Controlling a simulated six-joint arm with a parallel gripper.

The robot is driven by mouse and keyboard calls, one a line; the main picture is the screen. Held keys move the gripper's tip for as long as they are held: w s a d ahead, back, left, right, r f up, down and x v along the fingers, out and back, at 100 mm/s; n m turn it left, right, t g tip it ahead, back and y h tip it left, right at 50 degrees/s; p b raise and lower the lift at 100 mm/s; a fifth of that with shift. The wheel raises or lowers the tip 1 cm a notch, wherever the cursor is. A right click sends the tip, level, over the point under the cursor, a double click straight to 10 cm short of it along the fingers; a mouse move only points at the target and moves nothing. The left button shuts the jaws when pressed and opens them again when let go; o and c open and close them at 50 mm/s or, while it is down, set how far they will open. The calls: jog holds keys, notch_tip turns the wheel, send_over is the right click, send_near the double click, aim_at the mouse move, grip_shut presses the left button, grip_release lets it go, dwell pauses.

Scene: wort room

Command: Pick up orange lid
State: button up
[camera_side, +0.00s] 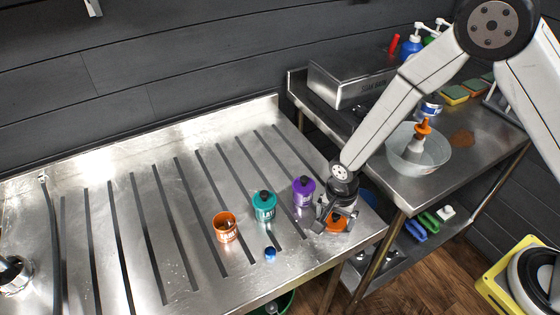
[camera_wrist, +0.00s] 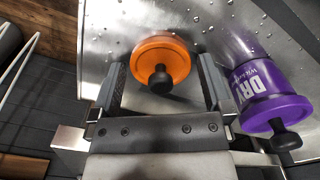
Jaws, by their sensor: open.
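The orange lid (camera_side: 337,222) with a black knob lies on the steel table near its right front corner. In the wrist view the lid (camera_wrist: 163,62) sits between the two open fingers of my gripper (camera_wrist: 162,85), with a gap on each side. In the side view my gripper (camera_side: 336,214) points down over the lid and partly hides it. An open orange canister (camera_side: 226,228) stands on the table to the left.
A purple canister (camera_side: 303,192) with a black-knobbed lid stands close beside my gripper; it also shows in the wrist view (camera_wrist: 262,92). A teal canister (camera_side: 264,207) and a small blue object (camera_side: 270,254) are farther left. The table's left part is mostly clear.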

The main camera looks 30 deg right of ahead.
jog(key=c, duration=1)
jog(key=shift+o, duration=0.2)
jog(key=shift+r, duration=0.2)
jog(key=shift+r, duration=0.9)
jog(key=s+d+r, duration=0.3)
jog(key=s+r, duration=0.7)
jog(key=s, duration=0.3)
jog(key=shift+s+d+r, duration=0.25)
jog(key=shift+d+r, duration=0.15)
